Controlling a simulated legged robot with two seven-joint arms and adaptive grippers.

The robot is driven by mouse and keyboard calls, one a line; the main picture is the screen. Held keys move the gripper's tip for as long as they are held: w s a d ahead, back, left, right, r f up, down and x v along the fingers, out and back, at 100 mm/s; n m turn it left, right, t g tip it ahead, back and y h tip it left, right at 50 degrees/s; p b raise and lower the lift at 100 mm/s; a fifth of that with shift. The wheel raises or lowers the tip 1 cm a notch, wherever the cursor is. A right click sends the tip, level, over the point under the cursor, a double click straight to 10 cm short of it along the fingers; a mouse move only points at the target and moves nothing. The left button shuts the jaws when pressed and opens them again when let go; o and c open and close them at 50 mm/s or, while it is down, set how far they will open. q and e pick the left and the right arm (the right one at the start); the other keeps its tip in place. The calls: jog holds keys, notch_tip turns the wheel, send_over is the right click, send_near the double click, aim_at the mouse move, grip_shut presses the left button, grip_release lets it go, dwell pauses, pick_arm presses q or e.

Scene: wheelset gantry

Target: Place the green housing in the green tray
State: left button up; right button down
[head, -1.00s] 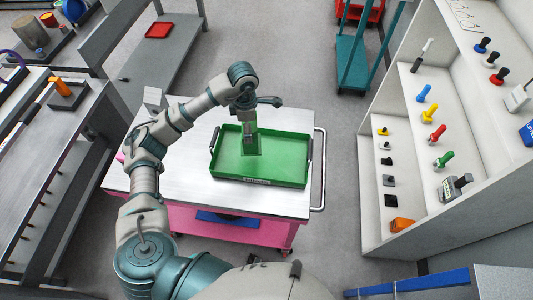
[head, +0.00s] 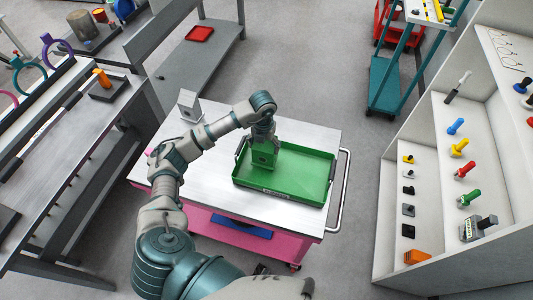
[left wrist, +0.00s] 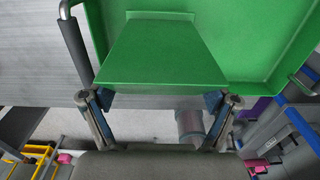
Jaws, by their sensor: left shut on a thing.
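The green housing (head: 263,157) is a green block that stands out against the left part of the green tray (head: 309,177) in the head view. My left gripper (head: 263,138) is above the housing with its fingers shut on it. The left wrist view shows the housing (left wrist: 160,52) between the two fingertips (left wrist: 157,101), with the tray's green floor and wall (left wrist: 255,25) behind it. Whether the housing's underside touches the tray floor is hard to tell. My right gripper is not in view.
The tray lies on a white-topped pink cart (head: 192,150) with a handrail at right. A small grey block (head: 189,104) stands at the cart's back left. A workbench (head: 70,150) is at left, a shelf unit (head: 435,150) with several tools at right. The tray's right part is bare.

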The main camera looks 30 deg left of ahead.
aim_at(265, 153)
pick_arm(q)
jog(key=shift+d+f, duration=0.1)
jog(key=shift+f, duration=0.35)
jog(key=shift+s+d+f, duration=0.1)
jog(key=shift+d+f, duration=0.05)
jog(key=shift+f, duration=0.45)
jog(key=shift+d+f, duration=0.1)
jog(key=shift+f, duration=0.45)
jog(key=shift+d+f, duration=0.1)
jog(key=shift+f, duration=0.15)
jog(key=o, duration=1.5)
jog(key=shift+f, duration=0.1)
jog(key=shift+a, duration=0.2)
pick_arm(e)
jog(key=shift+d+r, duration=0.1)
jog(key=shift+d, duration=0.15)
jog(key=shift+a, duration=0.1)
